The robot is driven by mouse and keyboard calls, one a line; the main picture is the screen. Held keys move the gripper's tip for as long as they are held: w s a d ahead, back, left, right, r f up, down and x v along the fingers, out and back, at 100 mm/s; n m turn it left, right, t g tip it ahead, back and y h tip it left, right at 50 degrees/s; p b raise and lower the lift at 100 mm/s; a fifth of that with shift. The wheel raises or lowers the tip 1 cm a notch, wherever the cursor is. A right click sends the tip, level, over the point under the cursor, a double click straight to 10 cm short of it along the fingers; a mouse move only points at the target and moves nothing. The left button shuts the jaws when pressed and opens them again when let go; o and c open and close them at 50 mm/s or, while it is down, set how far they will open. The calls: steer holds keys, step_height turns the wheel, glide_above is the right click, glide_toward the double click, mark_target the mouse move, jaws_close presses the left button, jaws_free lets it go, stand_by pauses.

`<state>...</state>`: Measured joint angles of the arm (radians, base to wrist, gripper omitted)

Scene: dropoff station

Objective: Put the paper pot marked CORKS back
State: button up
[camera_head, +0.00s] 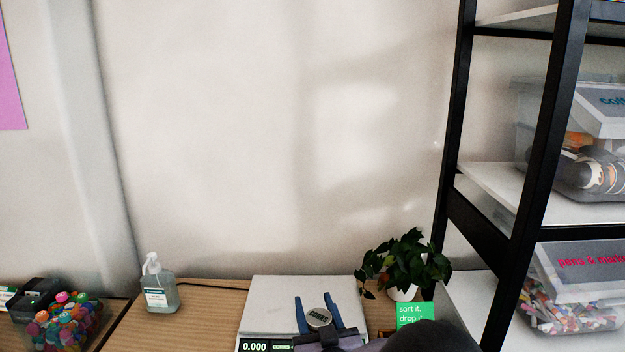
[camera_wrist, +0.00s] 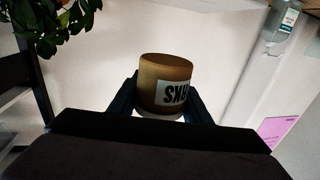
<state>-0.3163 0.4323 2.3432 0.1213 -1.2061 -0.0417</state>
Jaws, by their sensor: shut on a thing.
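My gripper (camera_head: 315,298) is shut on the pot, a finger on each side, as the wrist view (camera_wrist: 160,92) also shows. The pot's height above the scale is hard to judge.
A potted plant (camera_head: 403,262) and a green sign (camera_head: 415,312) stand right of the scale. A pump bottle (camera_head: 160,289) stands left on the wooden table (camera_head: 205,300). A bin of colourful caps (camera_head: 65,322) is far left. Black-framed shelves (camera_head: 535,130) with clear boxes rise at right.

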steer(key=s+d+f+m+h+p, duration=0.1)
steer(key=s+d+f+h+p, duration=0.1)
steer(key=d, duration=0.5)
steer(key=s+d+f+m+h+p, duration=0.1)
steer(key=s+d+f+p, duration=0.4)
steer(key=s+d+p, duration=0.1)
steer(key=shift+s+d+f+h, duration=0.15)
steer(key=shift+s+d+h, duration=0.25)
steer(key=shift+d, duration=0.25)
steer(key=shift+f, duration=0.1)
